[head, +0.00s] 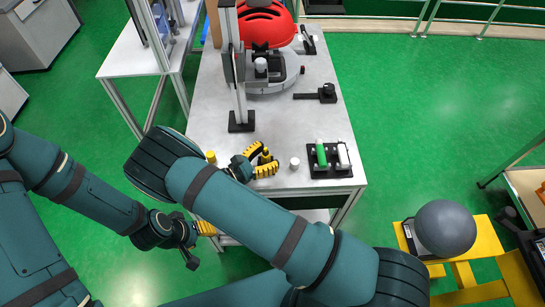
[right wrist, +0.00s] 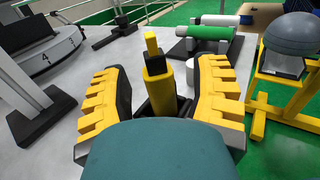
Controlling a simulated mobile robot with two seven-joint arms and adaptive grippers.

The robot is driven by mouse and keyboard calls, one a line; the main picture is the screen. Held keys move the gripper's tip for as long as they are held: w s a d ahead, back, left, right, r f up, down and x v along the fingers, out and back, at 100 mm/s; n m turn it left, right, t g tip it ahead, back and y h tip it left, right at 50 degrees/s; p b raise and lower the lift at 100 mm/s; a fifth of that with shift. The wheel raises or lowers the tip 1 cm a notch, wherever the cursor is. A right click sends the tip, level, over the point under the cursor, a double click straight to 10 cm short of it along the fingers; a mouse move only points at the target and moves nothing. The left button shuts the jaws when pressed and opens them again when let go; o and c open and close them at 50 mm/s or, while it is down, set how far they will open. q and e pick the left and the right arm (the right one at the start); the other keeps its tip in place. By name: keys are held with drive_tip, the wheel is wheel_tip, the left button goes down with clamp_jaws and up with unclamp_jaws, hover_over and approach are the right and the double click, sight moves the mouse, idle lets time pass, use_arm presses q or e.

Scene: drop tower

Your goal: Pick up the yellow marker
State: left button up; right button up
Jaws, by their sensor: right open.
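The yellow marker (right wrist: 156,88) appears upright, with a black band and a narrower yellow top, in the middle of the right wrist view. My right gripper (right wrist: 160,95) is open, with one yellow-and-black finger on each side of the marker and gaps between. In the head view my right gripper (head: 264,162) is low over the front of the grey table, and its fingers partly hide the marker. My left gripper (head: 204,229) hangs in front of the table, and its jaw opening is unclear.
A small white cylinder (head: 295,163) stands just right of my right gripper. A black rack (head: 342,172) holds a green (head: 321,153) and a white cylinder. A short yellow cylinder (head: 211,157) is near the left edge. A post base (head: 241,122) stands behind.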

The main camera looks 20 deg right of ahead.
drive_tip(key=shift+a, duration=0.1)
drive_tip(key=shift+c, duration=1)
clamp_jaws()
